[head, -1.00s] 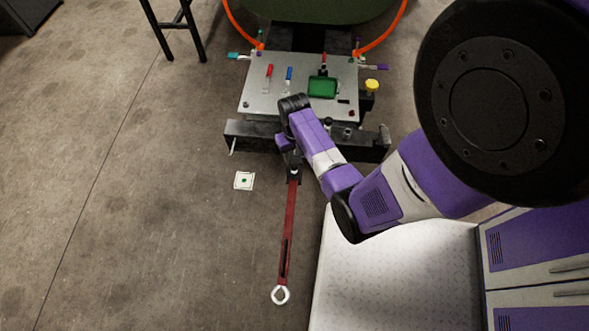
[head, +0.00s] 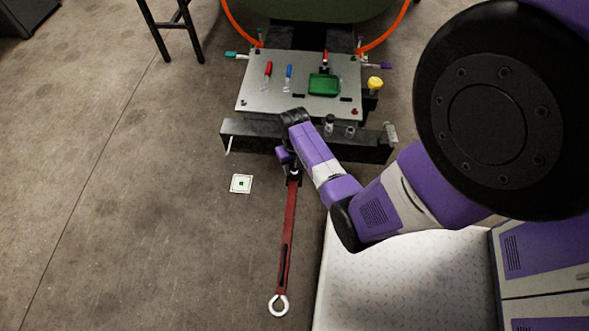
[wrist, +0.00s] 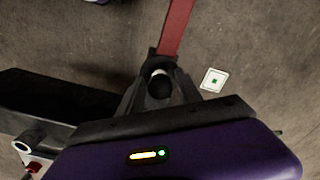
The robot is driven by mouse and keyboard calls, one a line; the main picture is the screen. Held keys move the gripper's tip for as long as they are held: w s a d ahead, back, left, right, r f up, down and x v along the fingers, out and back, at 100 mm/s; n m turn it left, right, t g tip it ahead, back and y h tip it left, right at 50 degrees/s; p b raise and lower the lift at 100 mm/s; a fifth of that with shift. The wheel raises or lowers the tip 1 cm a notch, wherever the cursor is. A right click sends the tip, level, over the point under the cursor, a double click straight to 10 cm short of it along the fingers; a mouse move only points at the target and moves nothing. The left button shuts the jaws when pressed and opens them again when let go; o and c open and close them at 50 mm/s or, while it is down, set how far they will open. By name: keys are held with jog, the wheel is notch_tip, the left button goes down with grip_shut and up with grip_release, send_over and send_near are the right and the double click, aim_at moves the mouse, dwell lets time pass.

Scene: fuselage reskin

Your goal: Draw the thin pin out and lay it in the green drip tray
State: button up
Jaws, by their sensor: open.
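The green drip tray (head: 322,85) sits on the right half of a grey metal plate, upright and apparently empty. My gripper (head: 293,176) is in front of the black beam, near the top end of a long red strap or bar (head: 288,235) that ends in a pale ring (head: 278,305). In the wrist view my open gripper (wrist: 160,76) has its fingers on either side of a small pale and dark rounded piece by the end of the red strap or bar (wrist: 176,28). I cannot tell which piece is the thin pin.
The grey plate (head: 252,100) holds red- and blue-handled tools. A black beam (head: 250,138) runs along its front. A yellow knob (head: 375,83) stands at its right. A white floor marker (head: 241,184) lies left of my gripper. The floor at left is clear.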

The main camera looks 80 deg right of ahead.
grip_shut()
jog(key=shift+r, duration=0.1)
jog(key=shift+r+p, duration=2.85)
jog(key=shift+p, duration=0.25)
jog(key=shift+r+p, duration=1.4)
jog(key=shift+p, duration=0.25)
